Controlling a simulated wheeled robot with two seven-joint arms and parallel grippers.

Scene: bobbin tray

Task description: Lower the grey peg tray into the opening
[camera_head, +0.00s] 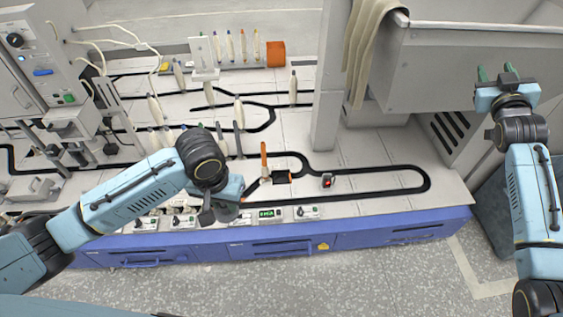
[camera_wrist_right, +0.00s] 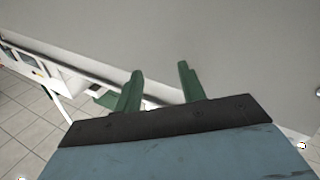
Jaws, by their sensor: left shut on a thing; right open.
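My left gripper (camera_head: 226,208) is at the bench's front part, above or at the black track. Its fingertips are hidden behind its own wrist. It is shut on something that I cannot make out. I cannot pick out the grey peg tray or the opening with certainty; the left arm covers part of that area. An orange peg (camera_head: 263,156) stands upright just right of the left wrist, beside a small black block (camera_head: 282,177). My right gripper (camera_head: 495,76) is open and empty, high at the right; its two green fingers show apart in the right wrist view (camera_wrist_right: 160,78).
A black looped track (camera_head: 380,168) runs over the white bench, with several upright bobbins behind the left arm. A small black device with a red light (camera_head: 327,181) stands inside the loop. A grey post (camera_head: 328,100) and a grey machine housing (camera_head: 440,65) rise at the right.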

